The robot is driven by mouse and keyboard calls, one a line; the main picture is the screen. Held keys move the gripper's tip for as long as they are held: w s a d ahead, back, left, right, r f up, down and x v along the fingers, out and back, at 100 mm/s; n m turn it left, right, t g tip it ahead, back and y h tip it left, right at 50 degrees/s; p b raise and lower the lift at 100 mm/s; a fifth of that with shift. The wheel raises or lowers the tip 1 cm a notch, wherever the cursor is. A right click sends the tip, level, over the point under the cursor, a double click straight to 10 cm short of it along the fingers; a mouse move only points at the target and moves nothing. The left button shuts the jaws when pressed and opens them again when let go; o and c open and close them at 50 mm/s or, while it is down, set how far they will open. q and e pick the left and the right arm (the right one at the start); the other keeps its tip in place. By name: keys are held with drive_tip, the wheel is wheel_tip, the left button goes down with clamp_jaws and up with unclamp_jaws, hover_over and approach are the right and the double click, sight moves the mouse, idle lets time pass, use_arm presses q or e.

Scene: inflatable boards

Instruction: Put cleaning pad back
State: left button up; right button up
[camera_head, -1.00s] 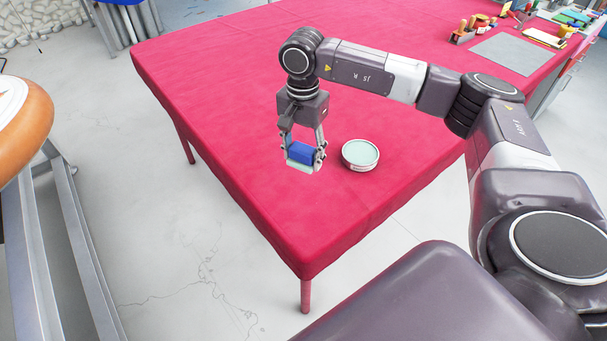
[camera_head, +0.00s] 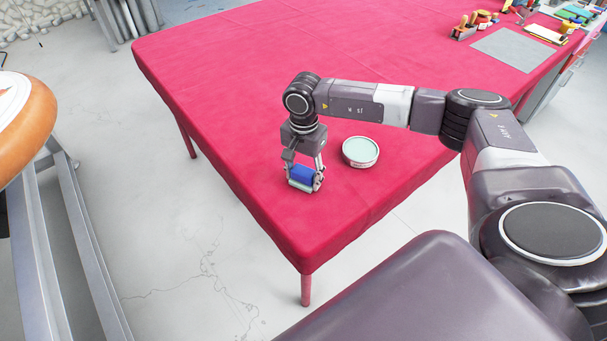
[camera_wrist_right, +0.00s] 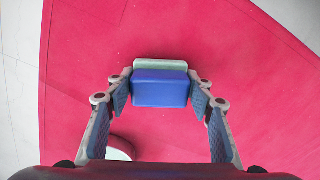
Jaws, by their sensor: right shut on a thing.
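The cleaning pad (camera_head: 301,174) is a blue block with a pale grey-green layer along one side. My right gripper (camera_head: 304,181) points down and is shut on it, just over the pink-covered table near its front left edge. In the right wrist view the pad (camera_wrist_right: 160,90) sits between the two fingers of the right gripper (camera_wrist_right: 161,95). Whether the pad touches the table cannot be told. A round white tin (camera_head: 360,153) with a pale green top stands on the table just right of the gripper. My left gripper is not in view.
The pink table (camera_head: 230,80) is clear around the pad and to the left and back. A grey mat (camera_head: 513,50) and several tools lie at the far right. An orange ring-shaped thing (camera_head: 30,120) on a metal frame stands off the table at the left.

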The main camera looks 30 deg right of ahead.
sight(304, 171)
drive_tip(key=o, duration=1)
drive_tip(key=shift+f, duration=0.15)
drive_tip(key=shift+r, duration=0.25)
drive_tip(key=shift+w+r, duration=0.1)
drive_tip(key=shift+r, duration=0.2)
wheel_tip(304, 171, up, 11)
drive_tip(key=shift+r+b, duration=0.15)
drive_tip(key=shift+b, duration=0.75)
